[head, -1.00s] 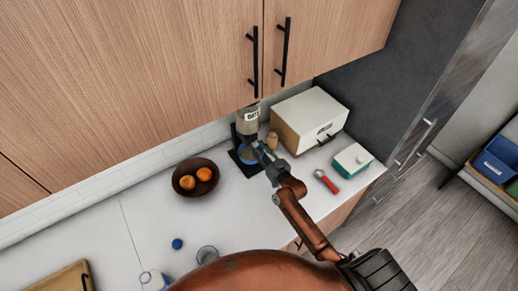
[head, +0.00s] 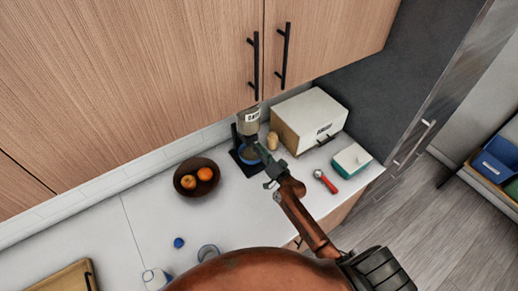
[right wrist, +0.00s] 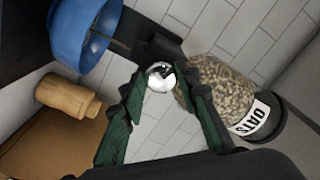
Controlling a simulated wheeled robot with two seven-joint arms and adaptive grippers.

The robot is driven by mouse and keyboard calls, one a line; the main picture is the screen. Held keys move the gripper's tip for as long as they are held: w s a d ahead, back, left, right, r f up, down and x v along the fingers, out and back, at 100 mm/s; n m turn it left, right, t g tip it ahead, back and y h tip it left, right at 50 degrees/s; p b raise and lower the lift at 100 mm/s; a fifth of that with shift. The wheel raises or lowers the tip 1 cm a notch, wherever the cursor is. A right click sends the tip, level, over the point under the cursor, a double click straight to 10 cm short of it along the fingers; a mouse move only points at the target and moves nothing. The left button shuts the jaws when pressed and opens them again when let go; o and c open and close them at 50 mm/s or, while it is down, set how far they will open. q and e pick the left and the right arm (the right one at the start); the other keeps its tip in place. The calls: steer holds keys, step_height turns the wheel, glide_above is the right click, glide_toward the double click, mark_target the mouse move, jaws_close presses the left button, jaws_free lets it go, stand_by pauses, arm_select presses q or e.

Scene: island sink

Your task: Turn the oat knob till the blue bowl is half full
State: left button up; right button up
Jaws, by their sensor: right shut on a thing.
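The oat dispenser (head: 249,127), a clear hopper of oats labelled OATS, stands on a dark stand against the backsplash. It also shows in the right wrist view (right wrist: 215,82). Its shiny round knob (right wrist: 160,75) sits between the fingers of my right gripper (right wrist: 163,92), which is shut on it. In the head view my right gripper (head: 262,152) is in front of the dispenser and partly covers it. The blue bowl (right wrist: 82,32) is under the dispenser, partly visible in the head view (head: 247,155). How much oats it holds cannot be seen. My left gripper is not in view.
A wooden shaker-like object (head: 272,141) and a bread box (head: 309,120) stand right of the dispenser. A dark fruit bowl (head: 183,168) is to its left. A red-handled tool (head: 326,181) and a teal-and-white box (head: 352,160) lie at the right.

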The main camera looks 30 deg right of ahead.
steer(key=shift+m, duration=0.8)
steer(key=o, duration=1.2)
steer(key=shift+c, duration=0.2)
steer(key=s+d, duration=0.1)
steer(key=s, duration=1.1)
steer(key=shift+d, duration=0.4)
